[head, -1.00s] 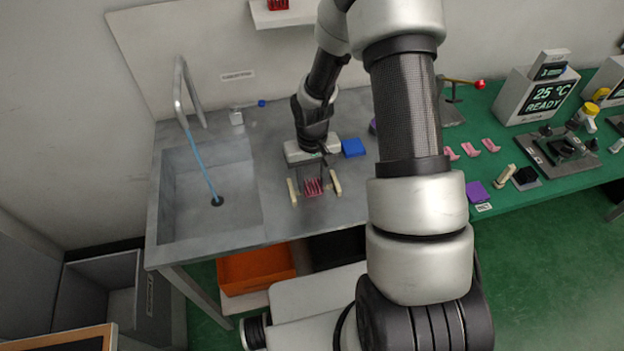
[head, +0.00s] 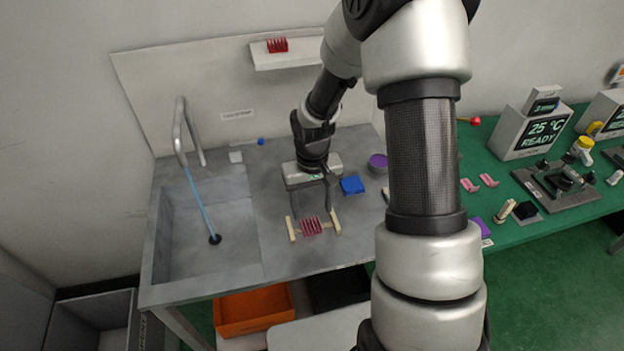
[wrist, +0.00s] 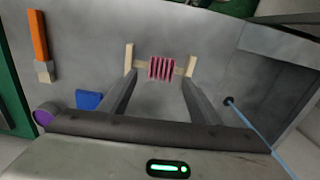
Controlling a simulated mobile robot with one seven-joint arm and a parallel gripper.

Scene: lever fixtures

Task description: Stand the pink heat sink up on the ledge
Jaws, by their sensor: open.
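The ledge (head: 297,62) is a white shelf on the back wall, partly hidden by my arm. A red finned block (head: 277,45) stands on its left part.
A blue block (head: 352,185) and a purple round thing (head: 377,163) are right of my gripper. The sink basin (head: 212,240) with its tap is at left. An orange bin (head: 253,310) is below the counter. Bare counter lies left of the strips.

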